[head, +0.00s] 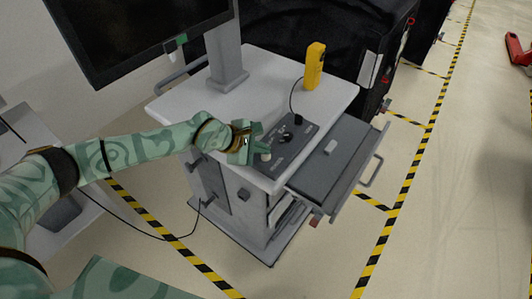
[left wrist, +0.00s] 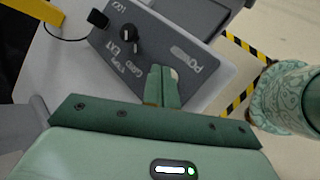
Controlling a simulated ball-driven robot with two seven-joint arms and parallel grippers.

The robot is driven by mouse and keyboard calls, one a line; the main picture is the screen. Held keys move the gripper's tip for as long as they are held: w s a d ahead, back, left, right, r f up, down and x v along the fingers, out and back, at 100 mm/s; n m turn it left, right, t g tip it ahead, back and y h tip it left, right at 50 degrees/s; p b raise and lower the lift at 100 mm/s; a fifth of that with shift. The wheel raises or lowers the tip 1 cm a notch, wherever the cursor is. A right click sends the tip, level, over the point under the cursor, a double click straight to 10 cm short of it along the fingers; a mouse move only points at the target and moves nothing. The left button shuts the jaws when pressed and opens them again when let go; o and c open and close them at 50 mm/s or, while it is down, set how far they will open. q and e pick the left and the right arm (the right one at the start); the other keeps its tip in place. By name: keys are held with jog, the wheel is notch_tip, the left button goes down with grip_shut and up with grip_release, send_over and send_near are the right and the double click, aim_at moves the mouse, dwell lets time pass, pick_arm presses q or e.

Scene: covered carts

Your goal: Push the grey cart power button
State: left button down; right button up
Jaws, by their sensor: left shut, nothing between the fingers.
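The grey cart (head: 260,72) has a pale top and a dark control panel (head: 304,138) at its front edge. My left gripper (head: 262,155) is shut and empty over the panel's near left end. In the left wrist view the shut fingertips (left wrist: 163,70) are at a whitish round power button (left wrist: 174,74), beside lettering that starts "PO". The fingers partly hide the button, and I cannot tell whether they touch it. A black knob (left wrist: 127,32) and a black block (left wrist: 97,19) are farther along the panel. My right gripper is not in view.
A yellow handheld device (head: 314,66) stands on the cart top, with a cable to the panel. A monitor (head: 130,32) rises at the back left. A grey drawer (head: 334,160) juts out at the right.

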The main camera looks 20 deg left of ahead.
aim_at(262, 156)
pick_arm(q)
jog(key=shift+r+p, duration=2.5)
jog(key=shift+r, duration=0.6)
jog(key=shift+d+f, duration=0.1)
